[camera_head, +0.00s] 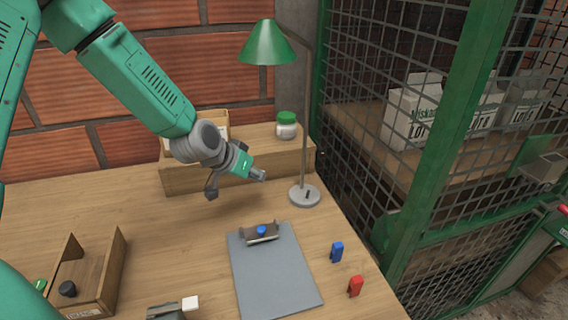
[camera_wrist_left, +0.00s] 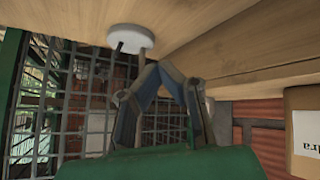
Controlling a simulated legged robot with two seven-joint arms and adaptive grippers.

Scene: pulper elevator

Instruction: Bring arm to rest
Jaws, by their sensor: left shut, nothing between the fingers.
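My left arm comes in from the upper left over the wooden desk in the head view. Its gripper (camera_head: 258,174) is shut and empty, above the desk just left of the lamp's round base. In the left wrist view the two fingers of this gripper (camera_wrist_left: 160,68) come together with nothing between them. The lamp (camera_head: 269,45) has a green shade and a grey base (camera_head: 304,195); a pale round base also shows in the wrist view (camera_wrist_left: 130,37). My right gripper is not in view.
A clipboard (camera_head: 272,275) lies on the desk, with blue (camera_head: 337,252) and red (camera_head: 355,286) small items to its right. A wooden tray (camera_head: 112,268) stands at left. A raised shelf (camera_head: 250,158) holds a green-lidded jar (camera_head: 286,126). A green mesh cage (camera_head: 405,210) borders the right.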

